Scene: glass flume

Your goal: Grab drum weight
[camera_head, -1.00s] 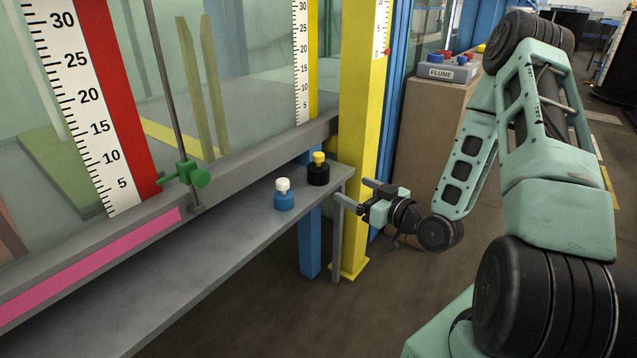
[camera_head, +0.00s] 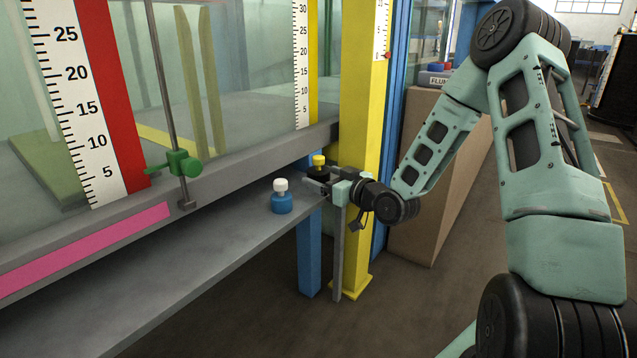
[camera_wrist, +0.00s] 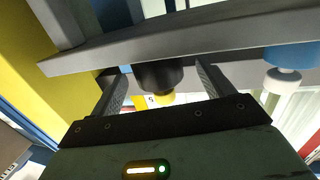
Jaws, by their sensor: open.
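Two small drum-shaped weights stand upright on the grey shelf (camera_head: 215,242). One is black with a yellow knob (camera_head: 318,161); the other is blue with a white knob (camera_head: 281,198), to its left. My gripper (camera_head: 321,182) is open at the shelf's right end, at the black weight. In the wrist view, the black weight (camera_wrist: 158,77) sits between the two open fingers (camera_wrist: 162,70), with a gap visible on each side. The blue weight (camera_wrist: 290,56) shows at the upper right there, outside the fingers. In the head view the gripper hides the lower part of the black weight.
A yellow post (camera_head: 362,130) stands just behind my gripper, with a blue post (camera_head: 309,245) under the shelf. A cardboard-brown box (camera_head: 440,160) stands to the right.

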